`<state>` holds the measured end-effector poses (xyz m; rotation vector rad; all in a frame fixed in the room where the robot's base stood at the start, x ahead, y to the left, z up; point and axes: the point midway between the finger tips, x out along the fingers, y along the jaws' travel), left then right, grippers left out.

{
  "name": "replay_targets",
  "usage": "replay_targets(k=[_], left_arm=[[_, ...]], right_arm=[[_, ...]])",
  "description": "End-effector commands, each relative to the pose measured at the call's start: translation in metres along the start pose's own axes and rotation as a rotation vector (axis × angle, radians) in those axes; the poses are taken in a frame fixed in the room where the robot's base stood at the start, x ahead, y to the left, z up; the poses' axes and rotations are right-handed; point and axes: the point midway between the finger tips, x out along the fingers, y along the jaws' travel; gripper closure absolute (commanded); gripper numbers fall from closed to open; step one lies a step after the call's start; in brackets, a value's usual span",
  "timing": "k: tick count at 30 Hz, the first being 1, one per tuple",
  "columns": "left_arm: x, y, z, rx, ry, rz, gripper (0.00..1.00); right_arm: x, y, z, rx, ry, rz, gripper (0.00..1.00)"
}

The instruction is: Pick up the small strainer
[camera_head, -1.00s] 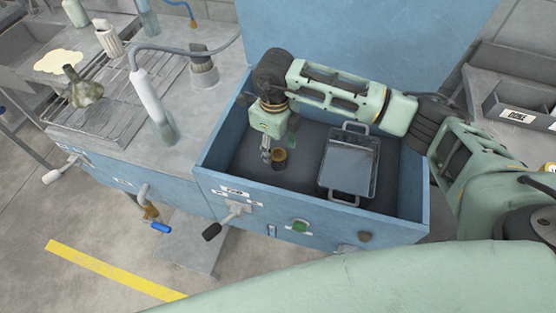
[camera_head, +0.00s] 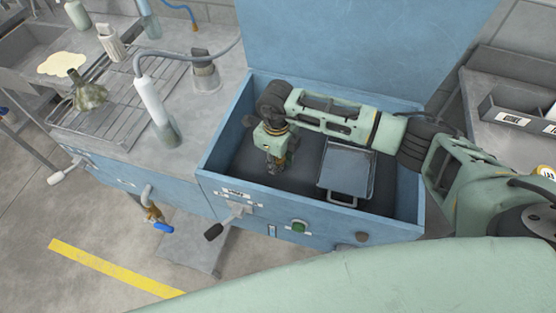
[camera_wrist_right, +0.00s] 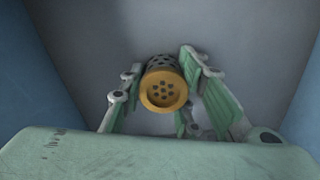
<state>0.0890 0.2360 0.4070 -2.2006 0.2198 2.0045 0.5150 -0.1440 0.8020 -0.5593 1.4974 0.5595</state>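The small strainer (camera_wrist_right: 162,88) shows in the right wrist view as a short cylinder with a brass-coloured, holed end and a dark perforated side. It sits on the grey floor of the blue basin (camera_head: 310,222). My right gripper (camera_wrist_right: 162,90) is open, with its green-padded fingers on either side of the strainer; a gap shows on the right, and contact on the left is unclear. In the head view my right gripper (camera_head: 274,166) is down inside the basin's left part and hides the strainer. My left gripper is not in view.
The basin's walls surround the gripper.

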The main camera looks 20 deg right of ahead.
Motion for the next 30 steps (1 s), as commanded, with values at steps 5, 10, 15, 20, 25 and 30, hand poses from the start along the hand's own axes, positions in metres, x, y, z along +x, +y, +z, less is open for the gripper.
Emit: replay_targets(k=[5,10,15,20,25,30], left_arm=[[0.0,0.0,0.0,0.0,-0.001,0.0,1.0],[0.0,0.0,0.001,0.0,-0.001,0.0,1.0],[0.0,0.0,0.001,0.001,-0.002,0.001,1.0],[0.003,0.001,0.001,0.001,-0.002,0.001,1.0],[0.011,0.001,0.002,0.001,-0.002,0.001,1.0],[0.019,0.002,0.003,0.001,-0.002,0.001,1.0]], right_arm=[[0.0,0.0,0.0,0.0,0.0,0.0,0.9],[-0.001,0.0,0.0,0.0,-0.001,0.0,1.0],[-0.001,0.0,0.0,0.0,-0.001,0.0,1.0],[-0.007,-0.001,0.001,-0.001,-0.002,-0.001,1.0],[-0.029,-0.001,0.002,-0.001,-0.006,-0.002,1.0],[-0.053,0.004,-0.025,-0.002,-0.001,-0.003,1.0]])
